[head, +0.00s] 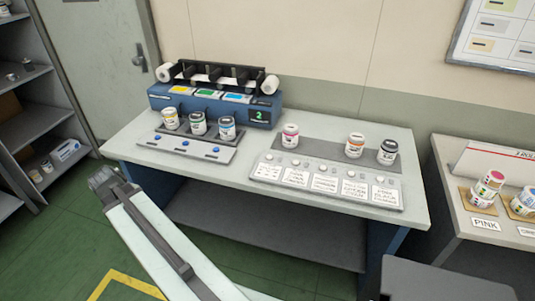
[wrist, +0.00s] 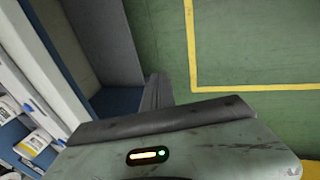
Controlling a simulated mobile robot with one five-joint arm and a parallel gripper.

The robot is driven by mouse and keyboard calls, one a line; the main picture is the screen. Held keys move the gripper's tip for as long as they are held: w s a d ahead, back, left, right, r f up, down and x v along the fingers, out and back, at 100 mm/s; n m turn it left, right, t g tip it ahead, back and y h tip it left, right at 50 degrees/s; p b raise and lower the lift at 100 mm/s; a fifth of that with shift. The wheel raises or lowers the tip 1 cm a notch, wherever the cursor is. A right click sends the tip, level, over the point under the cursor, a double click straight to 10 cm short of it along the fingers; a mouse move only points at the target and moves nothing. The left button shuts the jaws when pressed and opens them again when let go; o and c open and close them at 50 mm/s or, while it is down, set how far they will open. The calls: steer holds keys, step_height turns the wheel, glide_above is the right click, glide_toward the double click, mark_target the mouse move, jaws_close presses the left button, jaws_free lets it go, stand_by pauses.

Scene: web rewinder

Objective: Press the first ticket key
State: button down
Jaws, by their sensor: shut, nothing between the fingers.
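A sloped grey ticket panel (head: 402,207) lies on the right half of the table, with a row of white text cards along it. The card text is too small to read. My gripper (head: 101,181) is shut and empty, off the table's left front corner, well left of the panel and apart from it. In the wrist view the shut fingers (wrist: 157,91) point over the green floor; no ticket key shows there.
Behind the keys stand a pink-labelled jar (head: 290,136), an orange-labelled jar (head: 355,146) and a dark-lidded jar (head: 387,152). A blue rewinder (head: 262,115) and a rack with three jars occupy the left half of the table (head: 240,165). Another table (head: 455,215) stands right.

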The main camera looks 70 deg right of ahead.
steer(key=s+d+r+h+p, duration=0.1)
steer(key=s+d+r, duration=0.1)
steer(key=d, duration=0.4)
steer(key=s+d+r+h+p, duration=0.1)
steer(key=s+d+r, duration=0.1)
steer(key=d, duration=0.4)
step_height(320, 180, up, 11)
steer(key=n+g+h+p, duration=0.4)
steer(key=p, duration=0.2)
glide_above(268, 158)
steer(key=shift+d+f, duration=0.1)
steer(key=shift+f, duration=0.05)
steer(key=shift+b, duration=0.35)
step_height(268, 158, down, 9)
steer(key=b, duration=0.8)
steer(key=shift+b, duration=0.35)
steer(key=shift+w+f+b, duration=0.1)
steer(key=shift+f+b, duration=0.2)
steer(key=shift+b, duration=0.05)
